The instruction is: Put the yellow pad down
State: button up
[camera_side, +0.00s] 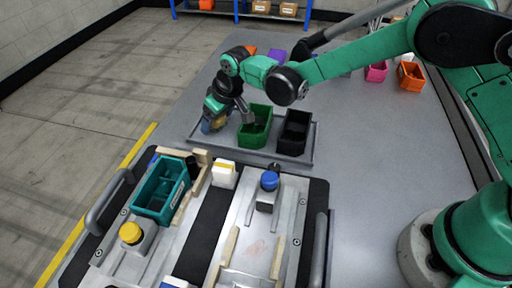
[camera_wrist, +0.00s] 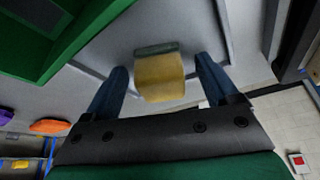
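The yellow pad (camera_wrist: 160,80), a blocky piece with a grey-green strip along one end, lies between the two blue fingers of my gripper (camera_wrist: 162,62) in the wrist view. A narrow gap shows on each side of it, so the fingers look open around it and not pressed on it. In the side view my gripper (camera_side: 214,120) points down at the left end of the grey tray (camera_side: 240,154), left of the green bin. Only a small part of the yellow pad (camera_side: 206,127) shows there; whether it touches the tray is hard to tell.
The green bin (camera_side: 255,128) stands close right of my gripper, with a black bin (camera_side: 295,132) beyond it. In front is a pallet fixture with a teal bin (camera_side: 160,190), a blue-topped part (camera_side: 269,182), a yellow-topped part (camera_side: 131,234) and a white block (camera_side: 224,175).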

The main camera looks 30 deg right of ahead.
jog(key=shift+r, duration=0.1)
jog(key=v, duration=1.2)
jog(key=s+d+r+m+t+h, duration=0.1)
jog(key=s+d+m+t, duration=0.2)
jog(key=s+d, duration=1.2)
jog(key=shift+r+m+h, duration=0.3)
jog(key=shift+r+m, duration=0.05)
jog(key=shift+m, duration=0.35)
jog(key=shift+s, duration=0.1)
jog(key=shift+o, duration=0.5)
